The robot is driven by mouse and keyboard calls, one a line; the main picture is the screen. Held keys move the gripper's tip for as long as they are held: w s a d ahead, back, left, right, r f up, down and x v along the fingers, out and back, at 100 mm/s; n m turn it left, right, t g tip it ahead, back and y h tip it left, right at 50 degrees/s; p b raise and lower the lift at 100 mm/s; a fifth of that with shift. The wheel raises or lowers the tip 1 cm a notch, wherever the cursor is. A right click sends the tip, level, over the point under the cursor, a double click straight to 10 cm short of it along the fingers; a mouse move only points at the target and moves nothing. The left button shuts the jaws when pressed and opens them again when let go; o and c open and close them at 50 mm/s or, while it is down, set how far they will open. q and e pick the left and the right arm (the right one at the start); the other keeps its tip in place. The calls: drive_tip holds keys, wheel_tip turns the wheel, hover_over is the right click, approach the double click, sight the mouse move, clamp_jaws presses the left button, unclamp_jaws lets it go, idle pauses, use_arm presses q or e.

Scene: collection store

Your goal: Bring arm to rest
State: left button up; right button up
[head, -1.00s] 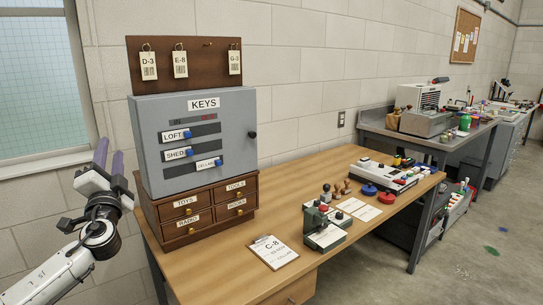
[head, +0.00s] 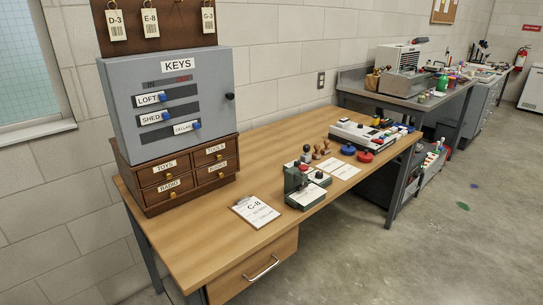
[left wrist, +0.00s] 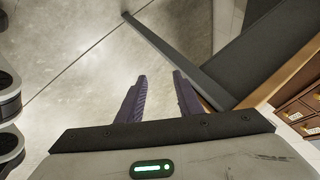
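My left gripper (left wrist: 159,97) shows in the left wrist view with its two purple fingers apart and nothing between them. Beyond the fingers are bare floor and the dark metal leg (left wrist: 180,60) of the desk; the desk and its small drawers (left wrist: 295,112) lie to the right. In the head view neither gripper shows. My right gripper is in no frame.
The wooden desk (head: 200,235) holds a grey KEYS cabinet (head: 172,80) on small drawers (head: 165,187), a clipboard (head: 254,211), a green stamping device (head: 297,190) and stamps. A metal workbench (head: 405,100) stands beyond.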

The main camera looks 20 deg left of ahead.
use_arm(q)
drive_tip(key=d+f+n+h+b, duration=0.1)
drive_tip(key=d+f+n+b, duration=0.2)
drive_tip(key=d, duration=0.8)
drive_tip(key=s+d+f+n+t+h+b, duration=0.1)
drive_tip(key=d+n, duration=0.4)
drive_tip(key=d, duration=0.7)
wheel_tip(320, 180, down, 2)
drive_tip(key=shift+s+f+b, duration=0.15)
drive_tip(key=shift+s+b, duration=0.15)
drive_tip(key=shift+b, duration=0.6)
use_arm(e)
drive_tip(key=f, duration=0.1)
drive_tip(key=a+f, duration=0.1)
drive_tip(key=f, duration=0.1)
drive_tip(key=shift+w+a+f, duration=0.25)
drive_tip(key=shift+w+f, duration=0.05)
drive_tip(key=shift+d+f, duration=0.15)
